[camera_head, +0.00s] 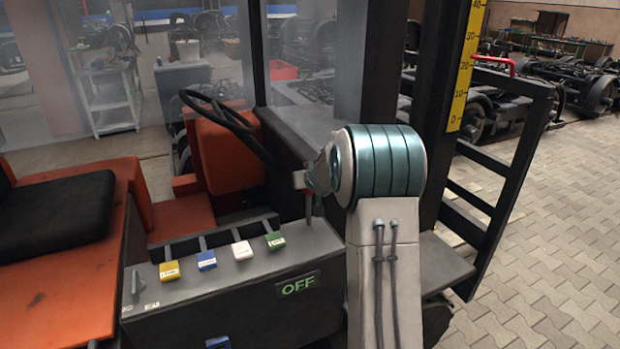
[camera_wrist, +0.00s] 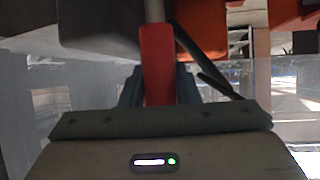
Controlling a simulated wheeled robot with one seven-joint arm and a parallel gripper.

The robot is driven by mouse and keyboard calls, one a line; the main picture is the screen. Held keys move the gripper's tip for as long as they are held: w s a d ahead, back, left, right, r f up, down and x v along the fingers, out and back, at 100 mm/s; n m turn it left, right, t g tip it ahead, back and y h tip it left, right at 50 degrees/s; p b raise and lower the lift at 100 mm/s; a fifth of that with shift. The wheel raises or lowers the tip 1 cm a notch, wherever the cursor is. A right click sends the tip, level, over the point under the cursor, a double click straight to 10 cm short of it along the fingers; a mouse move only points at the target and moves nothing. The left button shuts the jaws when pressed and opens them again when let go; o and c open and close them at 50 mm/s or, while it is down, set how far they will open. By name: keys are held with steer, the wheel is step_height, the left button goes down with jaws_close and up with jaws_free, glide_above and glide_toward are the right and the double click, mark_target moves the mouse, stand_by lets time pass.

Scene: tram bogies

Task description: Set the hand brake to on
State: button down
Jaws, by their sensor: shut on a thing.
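The hand brake is a lever with a red grip (camera_head: 299,179) at the right end of the dark console, its shaft standing roughly upright. A label beside it reads OFF in green (camera_head: 298,285). My gripper (camera_head: 312,179) is at the top of the lever, partly hidden behind my own wrist in the head view. In the wrist view the red grip (camera_wrist: 157,62) lies between the two fingers of my gripper (camera_wrist: 158,88), which are shut on it.
A black mast frame (camera_head: 515,170) rises at right. Paved floor (camera_head: 570,240) is free farther right.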

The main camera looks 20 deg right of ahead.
steer(key=c, duration=1.1)
jaws_free()
steer(key=shift+w+d, duration=0.1)
steer(key=shift+w, duration=0.05)
steer(key=p+v, duration=0.1)
steer(key=v, duration=1.3)
steer(key=s+a+f+n+g+y, duration=0.1)
steer(key=s+a+g, duration=0.3)
steer(key=s, duration=1.2)
steer(key=s+a+f+g, duration=0.2)
steer(key=s+a+g, duration=0.2)
steer(key=s+a, duration=0.8)
steer(key=s+b, duration=0.1)
steer(key=s, duration=0.2)
steer(key=shift+s+a+n+y, duration=0.2)
steer(key=shift+s+n+y, duration=0.2)
